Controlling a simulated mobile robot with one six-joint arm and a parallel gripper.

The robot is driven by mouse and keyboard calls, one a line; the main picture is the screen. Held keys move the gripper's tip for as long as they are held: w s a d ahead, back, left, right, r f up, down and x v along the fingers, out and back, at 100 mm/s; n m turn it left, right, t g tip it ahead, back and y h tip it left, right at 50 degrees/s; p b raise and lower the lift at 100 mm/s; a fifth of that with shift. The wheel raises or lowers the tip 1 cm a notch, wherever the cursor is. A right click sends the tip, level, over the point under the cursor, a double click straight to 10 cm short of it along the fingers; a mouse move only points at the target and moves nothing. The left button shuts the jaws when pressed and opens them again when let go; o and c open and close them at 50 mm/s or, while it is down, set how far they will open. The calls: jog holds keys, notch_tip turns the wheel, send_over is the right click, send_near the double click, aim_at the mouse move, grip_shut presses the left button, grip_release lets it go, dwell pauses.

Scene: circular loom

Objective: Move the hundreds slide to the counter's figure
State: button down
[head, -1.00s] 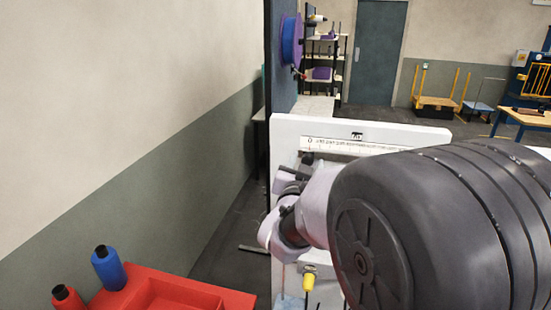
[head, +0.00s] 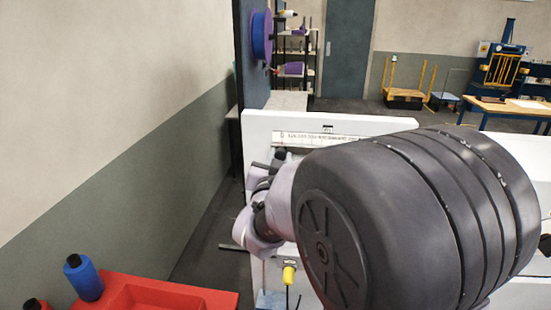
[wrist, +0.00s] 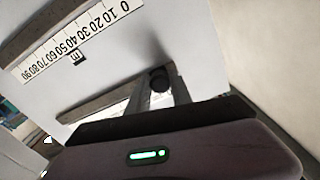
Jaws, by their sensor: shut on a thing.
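A white panel (head: 395,123) carries a printed scale (head: 325,139) along its top, too small to read surely. A dark knob (head: 280,153) shows below the scale's left end. In the wrist view my gripper (wrist: 160,88) is shut on a black round slide knob (wrist: 158,80), at the zero side of a grey slot (wrist: 100,104). Another scale, 0 to 90 (wrist: 75,40), lies beyond that slot, upside down. The scale beside the held knob is mostly hidden behind my gripper. In the head view my arm covers much of the panel. I see no counter figure.
A red tray (head: 205,300) with a blue spool (head: 83,277) stands at the lower left. A yellow-topped part (head: 289,274) sits low on the panel. A dark upright with a blue reel (head: 261,35) stands behind its left edge, by the wall.

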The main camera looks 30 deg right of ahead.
dwell(0.8)
jog(key=s+d+b, duration=0.5)
jog(key=d, duration=0.3)
jog(key=shift+s+d, duration=0.15)
jog(key=shift+s, duration=0.15)
jog(key=c, duration=1.1)
grip_release()
jog(key=shift+c, duration=0.2)
jog(key=shift+s, duration=0.1)
jog(key=b+v, duration=0.6)
jog(key=v, duration=1.1)
